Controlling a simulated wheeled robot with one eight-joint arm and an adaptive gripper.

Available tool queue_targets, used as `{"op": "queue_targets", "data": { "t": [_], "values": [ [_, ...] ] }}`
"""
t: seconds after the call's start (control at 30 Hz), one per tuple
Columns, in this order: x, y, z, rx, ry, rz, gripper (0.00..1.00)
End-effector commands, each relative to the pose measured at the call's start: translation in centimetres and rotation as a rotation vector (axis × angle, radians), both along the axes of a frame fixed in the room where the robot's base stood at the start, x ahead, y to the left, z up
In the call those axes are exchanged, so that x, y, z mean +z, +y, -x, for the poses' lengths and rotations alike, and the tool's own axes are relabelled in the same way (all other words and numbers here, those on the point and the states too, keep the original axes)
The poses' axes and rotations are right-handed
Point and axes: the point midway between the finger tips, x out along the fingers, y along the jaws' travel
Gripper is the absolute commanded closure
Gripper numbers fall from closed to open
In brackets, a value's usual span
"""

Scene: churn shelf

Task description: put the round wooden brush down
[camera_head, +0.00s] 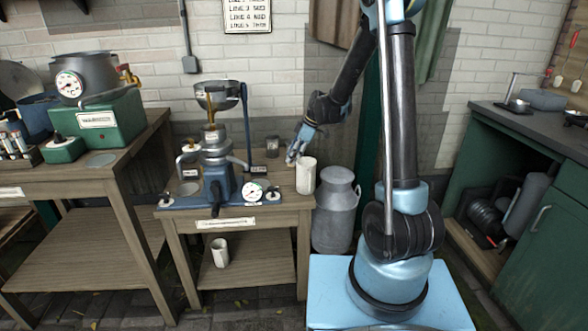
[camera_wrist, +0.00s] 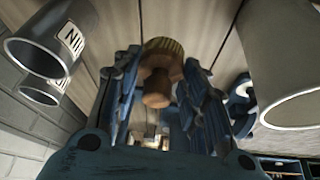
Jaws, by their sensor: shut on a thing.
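The round wooden brush (camera_wrist: 158,72), with a turned wooden knob and a ring of tan bristles, shows between the fingers of my gripper (camera_wrist: 162,80) in the wrist view. My gripper is shut on it. The bristles face the wooden tabletop boards; I cannot tell whether they touch. In the head view my gripper (camera_head: 293,158) is low over the right back part of the middle wooden table (camera_head: 283,184), just behind a pale cup (camera_head: 306,176). The brush cannot be made out there.
The pale cup is close at the right in the wrist view (camera_wrist: 288,62); dark metal tins (camera_wrist: 52,42) are at its left. A blue-grey hand-cranked machine (camera_head: 216,165) fills the table's left. A grey milk can (camera_head: 336,212) stands right of the table.

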Motion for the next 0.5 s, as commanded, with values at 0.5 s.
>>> {"op": "queue_targets", "data": {
  "t": [0.5],
  "values": [
    [-4.5,0.0,0.0,0.001,0.0,0.0,0.95]
  ]
}}
